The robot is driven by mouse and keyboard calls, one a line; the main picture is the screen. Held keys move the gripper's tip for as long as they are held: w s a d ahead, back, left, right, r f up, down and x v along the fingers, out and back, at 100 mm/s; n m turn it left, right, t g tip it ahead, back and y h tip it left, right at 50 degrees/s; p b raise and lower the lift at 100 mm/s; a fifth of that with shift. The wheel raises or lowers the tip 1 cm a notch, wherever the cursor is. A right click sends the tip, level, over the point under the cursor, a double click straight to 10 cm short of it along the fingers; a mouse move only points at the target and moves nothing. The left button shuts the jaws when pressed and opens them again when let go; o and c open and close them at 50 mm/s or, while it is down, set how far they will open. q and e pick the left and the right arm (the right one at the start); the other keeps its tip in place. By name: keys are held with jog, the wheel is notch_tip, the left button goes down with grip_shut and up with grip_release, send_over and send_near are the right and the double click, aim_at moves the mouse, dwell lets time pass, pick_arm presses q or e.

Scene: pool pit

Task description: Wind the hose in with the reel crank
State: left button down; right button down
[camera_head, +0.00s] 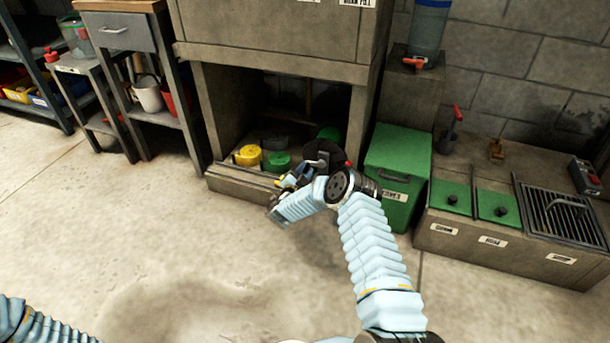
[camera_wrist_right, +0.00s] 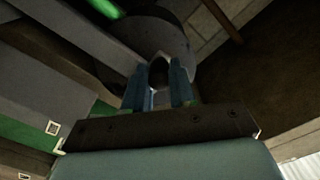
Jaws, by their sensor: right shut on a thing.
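In the right wrist view my right gripper (camera_wrist_right: 160,88) has its two blue fingers closed on a dark, rounded knob (camera_wrist_right: 158,72), which looks like the reel's crank handle. A dark grey rounded body, perhaps the reel (camera_wrist_right: 185,45), is right behind the fingertips. In the head view my right arm reaches to the front of the open pit bay, and its wrist hides most of the grip. A black shape (camera_head: 322,152) shows just behind the wrist there. I cannot make out the hose for certain. My left arm shows only at the lower left corner; its gripper is out of frame.
Yellow (camera_head: 247,155) and green (camera_head: 277,162) round items lie in the concrete bay left of my wrist. A green bin (camera_head: 398,160) stands close on the right. A counter with green lids (camera_head: 450,197) and a grate (camera_head: 565,212) lies further right. The floor in front is clear.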

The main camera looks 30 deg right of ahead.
jog(key=shift+r+m, duration=0.15)
jog(key=shift+m, duration=0.35)
jog(key=c, duration=0.9)
grip_release()
jog(key=shift+r, duration=0.1)
jog(key=shift+s+a, duration=0.1)
jog(key=p+v, duration=0.2)
jog(key=v, duration=1.1)
jog(key=shift+s+a, duration=0.2)
